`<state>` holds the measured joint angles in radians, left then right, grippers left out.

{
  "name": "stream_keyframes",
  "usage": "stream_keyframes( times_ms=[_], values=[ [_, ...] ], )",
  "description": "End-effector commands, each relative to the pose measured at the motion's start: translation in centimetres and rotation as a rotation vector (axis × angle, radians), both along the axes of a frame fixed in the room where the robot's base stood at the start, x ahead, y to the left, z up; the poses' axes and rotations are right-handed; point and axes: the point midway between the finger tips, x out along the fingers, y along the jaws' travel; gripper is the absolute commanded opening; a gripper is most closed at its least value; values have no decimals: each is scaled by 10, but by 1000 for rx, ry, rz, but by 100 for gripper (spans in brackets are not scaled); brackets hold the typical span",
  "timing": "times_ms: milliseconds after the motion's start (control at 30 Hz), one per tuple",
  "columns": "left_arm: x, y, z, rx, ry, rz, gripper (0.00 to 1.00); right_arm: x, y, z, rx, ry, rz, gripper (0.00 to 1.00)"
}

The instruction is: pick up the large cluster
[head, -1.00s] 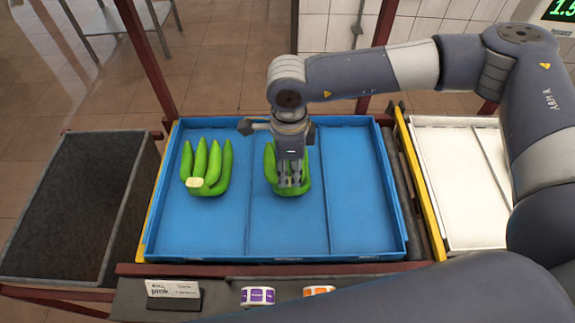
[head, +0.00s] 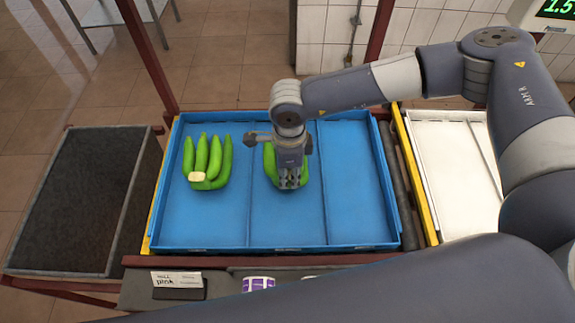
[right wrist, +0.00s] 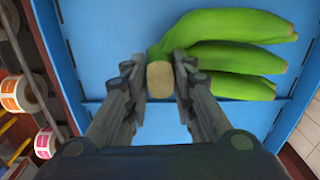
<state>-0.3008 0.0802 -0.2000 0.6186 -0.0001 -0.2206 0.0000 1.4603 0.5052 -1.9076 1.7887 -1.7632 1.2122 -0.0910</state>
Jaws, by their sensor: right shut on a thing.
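Two clusters of green bananas are in the blue tray (head: 360,225). One cluster (head: 222,165), with several fingers and a pale cut stem toward me, lies in the left section. The other cluster (head: 269,163) is in the middle section, partly hidden by my right gripper (head: 290,184). In the right wrist view, this cluster (right wrist: 225,55) shows three fingers pointing right, and the gripper (right wrist: 160,80) is shut on its cut stem, one jaw on each side. I cannot tell whether it is clear of the tray floor. My left gripper is not in view.
The right section of the tray is empty. A dark, empty bin (head: 85,200) stands to the left, and a white tray (head: 450,180) stands to the right beyond a yellow edge. A label card (head: 178,280) and a purple roll (head: 258,284) are at the front.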

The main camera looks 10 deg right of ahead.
Motion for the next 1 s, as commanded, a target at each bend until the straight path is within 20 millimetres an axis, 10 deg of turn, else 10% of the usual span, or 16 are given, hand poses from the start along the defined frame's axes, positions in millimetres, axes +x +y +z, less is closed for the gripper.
stream_keyframes(
  times_ms=[500,1000],
  values=[
    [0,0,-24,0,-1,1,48,1,1,34,3,-6,0,0],
    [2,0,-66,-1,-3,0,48,-78,46,39,4,-3,10,0]
  ],
)
